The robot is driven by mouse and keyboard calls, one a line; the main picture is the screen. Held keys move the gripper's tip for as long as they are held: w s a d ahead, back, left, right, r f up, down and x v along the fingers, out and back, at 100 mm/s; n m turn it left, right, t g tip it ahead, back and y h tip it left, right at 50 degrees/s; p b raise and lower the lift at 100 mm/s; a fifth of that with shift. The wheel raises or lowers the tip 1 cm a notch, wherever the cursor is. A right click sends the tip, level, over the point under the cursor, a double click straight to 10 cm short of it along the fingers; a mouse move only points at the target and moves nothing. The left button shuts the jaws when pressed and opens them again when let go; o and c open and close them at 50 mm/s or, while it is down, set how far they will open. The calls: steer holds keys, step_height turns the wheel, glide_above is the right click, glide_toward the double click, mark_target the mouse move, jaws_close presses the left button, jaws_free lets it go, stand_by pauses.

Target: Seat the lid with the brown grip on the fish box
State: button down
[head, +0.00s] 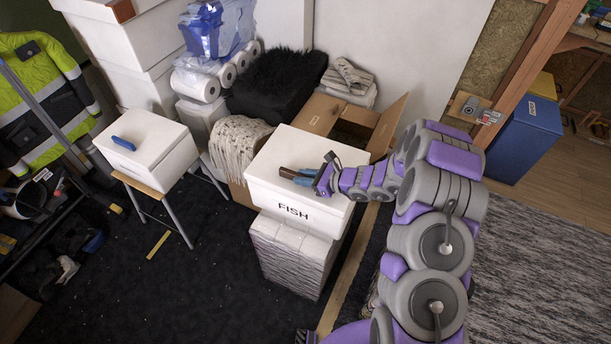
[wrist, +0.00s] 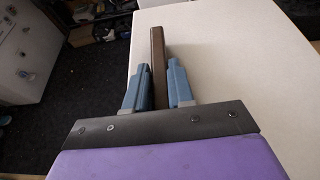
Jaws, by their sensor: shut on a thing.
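The white fish box (head: 293,213), marked FISH, stands on a pale wrapped block. Its white top, the lid (head: 325,158), covers the box in the head view; I cannot tell from here whether it sits fully down all round. The brown grip (head: 287,171) lies on the lid's top. My gripper (head: 294,181) comes in from the right, low over the lid. In the wrist view its two blue fingers (wrist: 158,85) stand on both sides of the brown grip (wrist: 158,55), shut on it. The pale lid surface (wrist: 235,65) spreads to the right there.
Another white box (head: 148,150) with a blue grip (head: 123,143) stands on a small stool at left. An open cardboard box (head: 355,125) and a grey mop head (head: 238,145) crowd behind the fish box. Dark carpet (head: 110,270) is mostly clear at front left.

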steer(key=d, duration=0.2)
steer(key=shift+d+r, duration=0.1)
steer(key=shift+d, duration=0.3)
steer(key=c, duration=1.4)
jaws_free()
steer(key=shift+d, duration=0.25)
steer(key=shift+o, duration=1.6)
steer(key=shift+a, duration=0.35)
steer(key=shift+o, duration=1)
steer(key=shift+a, duration=0.95)
steer(key=p+v, duration=0.3)
steer(key=v, duration=1.5)
steer(key=s+a+r+n+g+h, duration=0.2)
steer(key=s+a+r+n+g, duration=0.2)
steer(key=s+r+n, duration=0.4)
steer(key=s+a+r+n+g+h, duration=0.1)
steer(key=s+a+r+n+g, duration=0.2)
steer(key=s+r+n, duration=0.45)
steer(key=s+d+r+n+h, duration=0.3)
steer(key=s+d, duration=0.3)
steer(key=s, duration=0.4)
steer(key=s+d+r+n+h, duration=0.3)
steer(key=s+d+h, duration=0.3)
steer(key=s, duration=0.4)
steer(key=shift+d+t+h, duration=0.25)
steer(key=shift+t+h, duration=0.05)
